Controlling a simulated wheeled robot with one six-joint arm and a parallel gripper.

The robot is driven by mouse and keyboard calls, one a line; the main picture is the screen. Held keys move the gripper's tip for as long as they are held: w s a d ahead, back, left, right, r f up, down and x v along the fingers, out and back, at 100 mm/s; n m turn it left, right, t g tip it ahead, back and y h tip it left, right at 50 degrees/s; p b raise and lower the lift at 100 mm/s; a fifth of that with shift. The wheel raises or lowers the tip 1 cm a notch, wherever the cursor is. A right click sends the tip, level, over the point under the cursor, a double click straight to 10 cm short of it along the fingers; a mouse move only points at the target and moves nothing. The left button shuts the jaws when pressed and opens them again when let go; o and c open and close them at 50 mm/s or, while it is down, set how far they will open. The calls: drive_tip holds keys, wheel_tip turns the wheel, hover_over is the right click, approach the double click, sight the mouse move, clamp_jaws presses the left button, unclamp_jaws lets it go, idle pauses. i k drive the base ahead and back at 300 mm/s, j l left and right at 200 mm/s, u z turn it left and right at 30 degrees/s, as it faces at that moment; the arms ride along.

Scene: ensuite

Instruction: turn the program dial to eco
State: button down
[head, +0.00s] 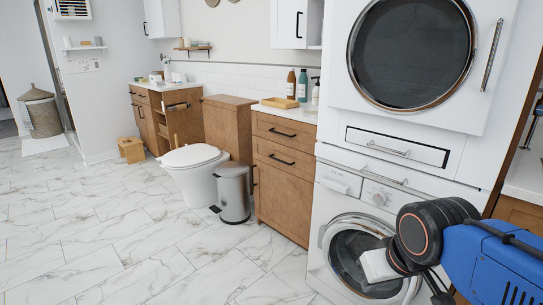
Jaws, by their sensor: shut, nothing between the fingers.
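The program dial (379,199) is a small round pale knob on the control panel of the white front-loading washer (318,255), at the right of the head view. Its markings are too small to read, so its setting cannot be told. My gripper (377,266) is a pale block at the end of my black and blue arm, in front of the washer's round door (345,250). It appears below the dial, apart from it, and is shut and empty. Its fingertips are hard to make out.
A dryer (335,75) is stacked above the washer, with a drawer (397,147) between them. A wooden cabinet (280,190), a grey bin (234,193) and a toilet (194,160) stand to the left. The marble floor (120,235) at left is clear.

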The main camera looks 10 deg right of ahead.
sight(379, 198)
drive_tip(key=k+l, duration=0.1)
drive_tip(key=l, duration=0.35)
drive_tip(key=k+l, duration=0.15)
drive_tip(key=l, duration=0.3)
drive_tip(key=k+l, duration=0.1)
drive_tip(key=l, duration=0.35)
